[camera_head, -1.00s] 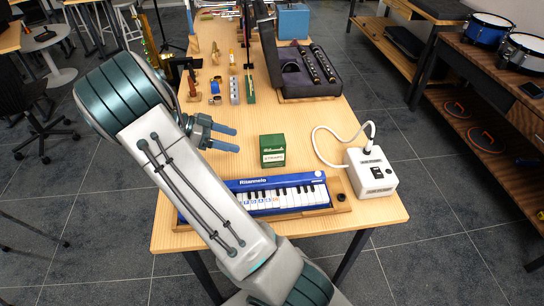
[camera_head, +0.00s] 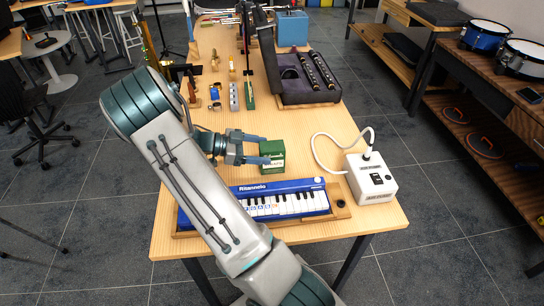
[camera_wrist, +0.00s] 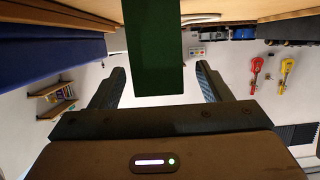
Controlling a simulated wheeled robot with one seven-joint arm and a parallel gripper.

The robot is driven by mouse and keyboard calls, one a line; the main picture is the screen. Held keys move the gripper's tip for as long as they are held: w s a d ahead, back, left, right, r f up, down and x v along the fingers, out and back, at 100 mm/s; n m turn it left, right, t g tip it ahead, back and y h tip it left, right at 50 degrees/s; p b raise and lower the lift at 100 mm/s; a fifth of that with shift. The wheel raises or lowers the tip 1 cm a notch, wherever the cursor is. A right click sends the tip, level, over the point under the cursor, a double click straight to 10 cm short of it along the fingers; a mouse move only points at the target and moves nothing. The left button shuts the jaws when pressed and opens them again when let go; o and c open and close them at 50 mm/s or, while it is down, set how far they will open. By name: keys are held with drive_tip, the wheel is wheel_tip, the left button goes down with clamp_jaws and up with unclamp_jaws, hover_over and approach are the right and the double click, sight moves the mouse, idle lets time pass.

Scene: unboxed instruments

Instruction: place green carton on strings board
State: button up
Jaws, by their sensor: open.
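The green carton (camera_head: 274,151) stands on the wooden table behind the blue keyboard. My gripper (camera_head: 266,149) reaches it from the left in the head view, with its fingers open and at the carton's left side. In the wrist view the dark green carton (camera_wrist: 153,48) hangs in from the top, between the two spread fingers (camera_wrist: 162,70), with gaps on both sides. I cannot tell which board on the table is the strings board.
The blue keyboard (camera_head: 283,200) lies in a wooden tray in front of the carton. A white box (camera_head: 370,178) with a cable stands to the right. Small items, including a grey strip (camera_head: 233,97), and a dark open case (camera_head: 312,92) stand farther back. Bare tabletop lies between.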

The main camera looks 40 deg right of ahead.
sight(272, 151)
drive_tip(key=x, duration=0.4)
drive_tip(key=shift+s+p, duration=0.15)
drive_tip(key=shift+p, duration=0.15)
drive_tip(key=c, duration=1.1)
drive_tip(key=shift+c, duration=0.5)
drive_tip(key=shift+r, duration=0.1)
